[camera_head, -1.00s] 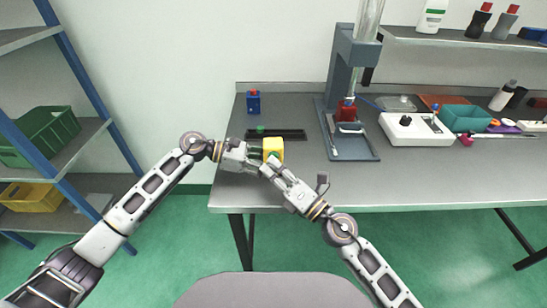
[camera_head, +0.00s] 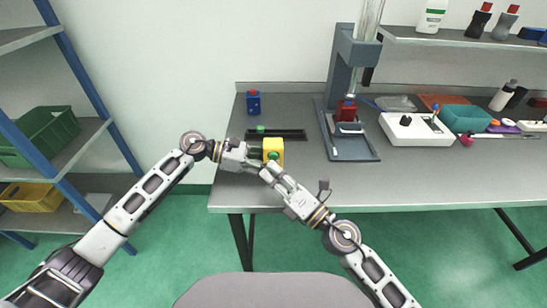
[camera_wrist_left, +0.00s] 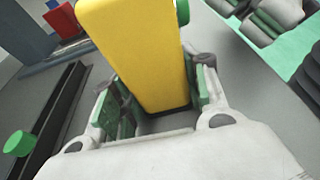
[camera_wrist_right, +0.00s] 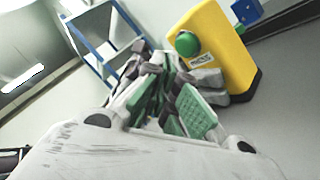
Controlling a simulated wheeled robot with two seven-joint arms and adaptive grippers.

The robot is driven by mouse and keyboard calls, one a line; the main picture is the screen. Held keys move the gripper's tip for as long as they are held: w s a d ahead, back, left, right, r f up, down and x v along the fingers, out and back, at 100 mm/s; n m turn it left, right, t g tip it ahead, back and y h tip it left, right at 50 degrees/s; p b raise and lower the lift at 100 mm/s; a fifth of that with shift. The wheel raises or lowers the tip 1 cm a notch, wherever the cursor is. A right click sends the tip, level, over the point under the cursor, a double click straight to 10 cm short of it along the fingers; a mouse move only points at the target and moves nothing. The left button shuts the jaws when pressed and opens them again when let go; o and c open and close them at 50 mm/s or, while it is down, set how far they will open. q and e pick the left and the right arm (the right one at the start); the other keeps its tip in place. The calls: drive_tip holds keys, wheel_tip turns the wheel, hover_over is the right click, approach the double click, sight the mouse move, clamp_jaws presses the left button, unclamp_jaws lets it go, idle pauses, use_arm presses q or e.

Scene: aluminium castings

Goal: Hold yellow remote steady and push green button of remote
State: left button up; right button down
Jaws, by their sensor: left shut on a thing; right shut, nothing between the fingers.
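The yellow remote (camera_head: 273,144) stands near the table's front left edge; its green button (camera_head: 273,156) faces the front. My left gripper (camera_wrist_left: 155,100) is shut around the yellow body (camera_wrist_left: 137,50) from the left. In the right wrist view the remote (camera_wrist_right: 222,50) shows its round green button (camera_wrist_right: 187,43) above a small label. My right gripper (camera_head: 265,170) is shut and empty, just in front of and slightly below the button. In the right wrist view its fingertips (camera_wrist_right: 160,65) are close to the remote, left of the button; contact cannot be told.
A dark slotted tray (camera_head: 290,134) with a green knob (camera_head: 261,129) lies behind the remote. A blue block with a red top (camera_head: 253,101) stands further back. A grey press stand (camera_head: 352,150) is to the right. The table front right is clear.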

drive_tip(key=shift+s, duration=2.5)
use_arm(q)
drive_tip(key=o, duration=0.9)
drive_tip(key=shift+c, duration=0.2)
drive_tip(key=shift+a, duration=0.1)
use_arm(e)
drive_tip(key=shift+d, duration=0.1)
use_arm(q)
drive_tip(key=shift+v, duration=5.95)
use_arm(e)
drive_tip(key=shift+f, duration=0.1)
